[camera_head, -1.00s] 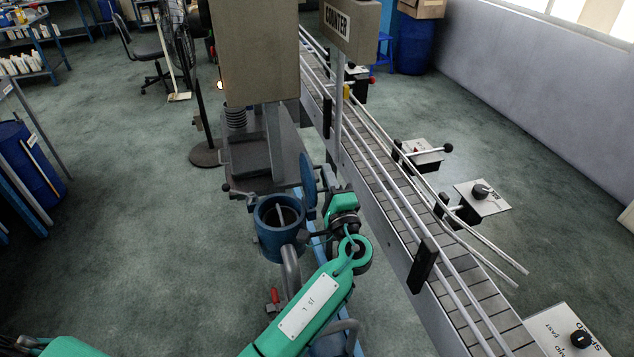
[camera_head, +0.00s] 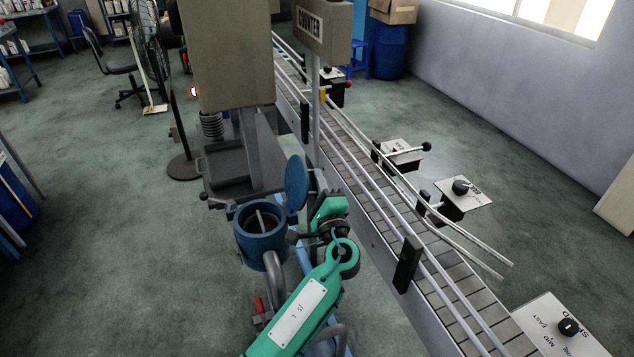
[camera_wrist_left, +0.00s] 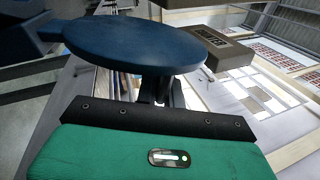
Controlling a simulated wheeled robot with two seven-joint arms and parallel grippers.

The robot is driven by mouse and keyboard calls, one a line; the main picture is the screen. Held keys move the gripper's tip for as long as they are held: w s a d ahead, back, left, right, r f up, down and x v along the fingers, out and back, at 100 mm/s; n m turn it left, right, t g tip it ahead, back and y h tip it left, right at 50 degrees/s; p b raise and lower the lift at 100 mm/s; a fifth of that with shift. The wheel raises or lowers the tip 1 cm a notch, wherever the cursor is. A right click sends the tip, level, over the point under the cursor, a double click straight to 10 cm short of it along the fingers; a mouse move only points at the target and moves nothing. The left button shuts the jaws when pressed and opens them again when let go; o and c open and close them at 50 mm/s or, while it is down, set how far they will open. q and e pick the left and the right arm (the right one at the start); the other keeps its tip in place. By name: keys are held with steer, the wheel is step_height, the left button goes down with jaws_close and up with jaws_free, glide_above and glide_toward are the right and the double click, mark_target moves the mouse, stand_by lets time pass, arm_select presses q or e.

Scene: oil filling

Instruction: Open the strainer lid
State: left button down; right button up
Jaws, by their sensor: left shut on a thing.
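The strainer (camera_head: 258,249) is a blue round pot in the lower middle of the head view, with its mouth open and a bar showing inside. Its blue disc lid (camera_head: 297,183) stands raised at the right of the rim, clear of the mouth. My green left gripper (camera_head: 314,204) is at the lid's right side, shut on the lid. In the left wrist view, the lid (camera_wrist_left: 155,44) spans the space beyond the gripper's green body, and the dark fingers (camera_wrist_left: 167,92) meet its underside. The exact grip point is partly hidden. My right gripper is not in view.
A conveyor (camera_head: 375,185) with rails runs close along the right of my left arm. A large box-shaped machine (camera_head: 225,55) stands behind the strainer. A curved pipe (camera_head: 275,285) with a red handle (camera_head: 260,305) is below it. The floor at left is open.

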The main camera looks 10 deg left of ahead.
arm_select(q)
steer(key=c, duration=1.5)
jaws_free()
steer(key=shift+w, duration=0.1)
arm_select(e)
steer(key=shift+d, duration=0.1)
